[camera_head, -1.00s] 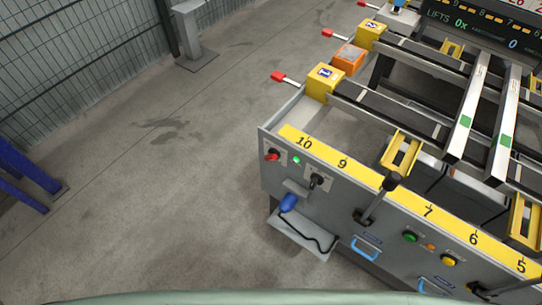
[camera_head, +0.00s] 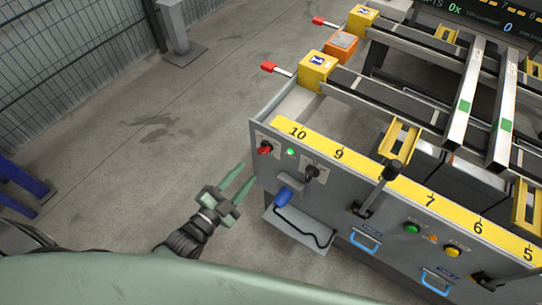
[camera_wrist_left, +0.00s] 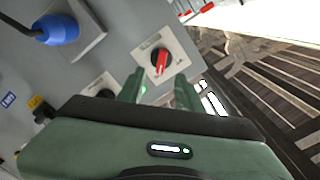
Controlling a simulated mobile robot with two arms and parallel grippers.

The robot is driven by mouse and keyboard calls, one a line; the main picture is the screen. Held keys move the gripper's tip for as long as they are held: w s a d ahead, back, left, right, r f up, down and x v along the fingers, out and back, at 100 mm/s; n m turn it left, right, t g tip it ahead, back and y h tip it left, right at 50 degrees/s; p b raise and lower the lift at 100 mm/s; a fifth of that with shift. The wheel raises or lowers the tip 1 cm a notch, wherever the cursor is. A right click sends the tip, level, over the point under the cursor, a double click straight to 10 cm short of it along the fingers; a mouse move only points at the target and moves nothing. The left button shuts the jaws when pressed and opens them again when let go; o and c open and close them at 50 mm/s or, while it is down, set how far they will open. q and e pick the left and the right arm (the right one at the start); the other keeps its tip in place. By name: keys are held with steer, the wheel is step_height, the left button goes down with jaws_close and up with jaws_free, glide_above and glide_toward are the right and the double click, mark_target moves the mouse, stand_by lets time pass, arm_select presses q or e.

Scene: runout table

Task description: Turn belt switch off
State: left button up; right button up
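A red-handled rotary switch (camera_head: 265,148) sits at the upper left of the grey front panel (camera_head: 335,200), beside a lit green lamp (camera_head: 290,152). A black-handled switch (camera_head: 313,172) is to its right. The labels are too small to read, so I cannot tell which is the belt switch. My left gripper (camera_head: 248,172) is open and empty, left of and below the red switch, apart from it. In the left wrist view the red switch (camera_wrist_left: 160,61) shows just beyond my two spread fingertips (camera_wrist_left: 159,82), its handle tilted. My right gripper is not in view.
A blue plug (camera_head: 283,196) sticks out below the switches, above a grey shelf (camera_head: 292,234) with a black cable. A black lever (camera_head: 378,185) and blue handles (camera_head: 365,242) stand out farther right. The floor (camera_head: 130,180) left of the table is clear.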

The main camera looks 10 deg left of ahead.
mark_target(262, 153)
arm_select(q)
steer(key=x, duration=0.7)
steer(key=shift+w+d+r, duration=0.1)
steer(key=shift+w+d, duration=0.05)
steer(key=shift+w, duration=0.2)
jaws_close()
